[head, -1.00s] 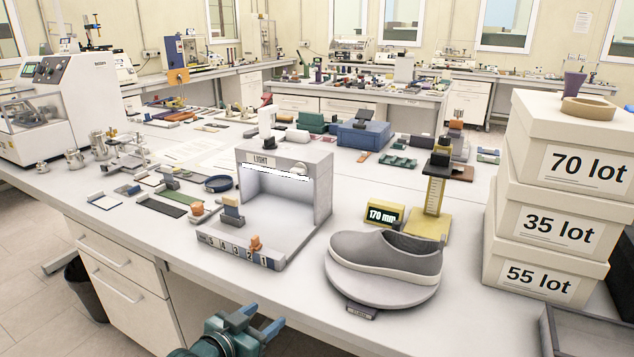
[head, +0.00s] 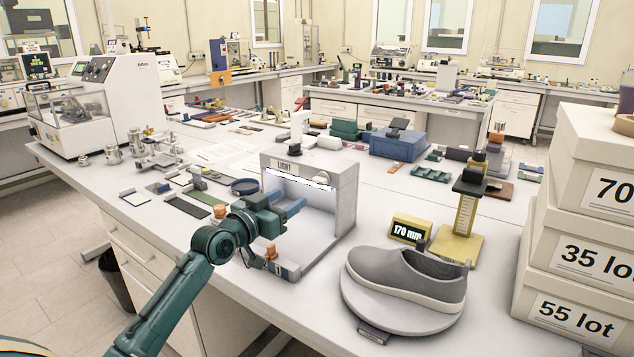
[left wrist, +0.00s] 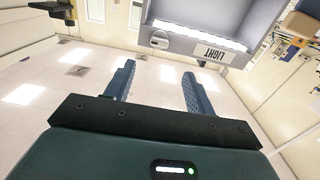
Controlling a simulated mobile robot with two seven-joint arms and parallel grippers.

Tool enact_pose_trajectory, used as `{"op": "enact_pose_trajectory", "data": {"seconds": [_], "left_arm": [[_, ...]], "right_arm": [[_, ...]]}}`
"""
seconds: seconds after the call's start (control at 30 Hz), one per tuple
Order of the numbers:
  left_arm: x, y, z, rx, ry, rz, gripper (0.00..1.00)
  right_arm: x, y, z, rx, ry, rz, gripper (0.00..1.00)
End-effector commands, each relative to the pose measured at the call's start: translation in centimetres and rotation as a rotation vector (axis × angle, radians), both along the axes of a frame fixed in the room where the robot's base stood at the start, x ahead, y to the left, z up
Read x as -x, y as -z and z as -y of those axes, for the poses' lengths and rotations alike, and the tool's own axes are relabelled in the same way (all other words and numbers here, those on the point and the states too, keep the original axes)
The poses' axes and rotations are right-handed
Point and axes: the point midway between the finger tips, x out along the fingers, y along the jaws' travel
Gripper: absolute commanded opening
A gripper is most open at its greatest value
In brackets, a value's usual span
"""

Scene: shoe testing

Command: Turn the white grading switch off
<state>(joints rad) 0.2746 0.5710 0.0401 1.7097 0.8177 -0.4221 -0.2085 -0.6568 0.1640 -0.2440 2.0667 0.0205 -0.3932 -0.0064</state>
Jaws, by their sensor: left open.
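The grey light booth (head: 343,210) stands on the bench with a LIGHT label and a glowing white strip under its top edge. The white switch (head: 322,178) is a round knob on the booth's front, right of the label. In the left wrist view the knob (left wrist: 160,40) shows upside down, beyond the fingertips and apart from them. My left gripper (head: 297,206) is open and empty in front of the booth, lower than the knob. Its two blue fingers (left wrist: 158,70) frame free space in the left wrist view. My right gripper is out of view.
A grey shoe (head: 410,272) sits on a round stand right of the booth, beside a yellow 170 mm display (head: 408,232) and yellow gauge (head: 465,215). Stacked lot boxes (head: 575,255) stand at the right. An orange peg (head: 270,255) stands on the booth's numbered front strip.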

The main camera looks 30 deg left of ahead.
Motion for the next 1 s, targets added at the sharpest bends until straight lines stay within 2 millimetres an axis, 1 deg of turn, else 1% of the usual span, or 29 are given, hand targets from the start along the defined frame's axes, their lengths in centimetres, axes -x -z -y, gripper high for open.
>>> {"op": "enact_pose_trajectory", "data": {"seconds": [0.03,0.3,0.5,0.7,0.83,1.0], "left_arm": [[-1.0,-0.4,0.2,0.002,0.0,0.003,0.55],[-6.5,-0.3,1.0,0.002,0.0,0.002,0.55],[-9.5,0.0,1.4,0.001,0.001,0.001,0.55],[-11.0,0.0,1.6,0.0,0.001,0.0,0.55],[-11.2,0.0,1.7,-0.001,0.001,-0.001,0.55],[-11.2,0.0,1.7,-0.001,0.001,-0.001,0.55]], "right_arm": [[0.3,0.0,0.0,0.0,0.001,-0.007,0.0],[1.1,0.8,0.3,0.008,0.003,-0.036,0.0],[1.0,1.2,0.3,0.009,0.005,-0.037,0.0],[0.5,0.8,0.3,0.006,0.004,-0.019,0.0],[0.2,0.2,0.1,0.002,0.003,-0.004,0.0],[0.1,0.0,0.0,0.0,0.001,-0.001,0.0]]}}
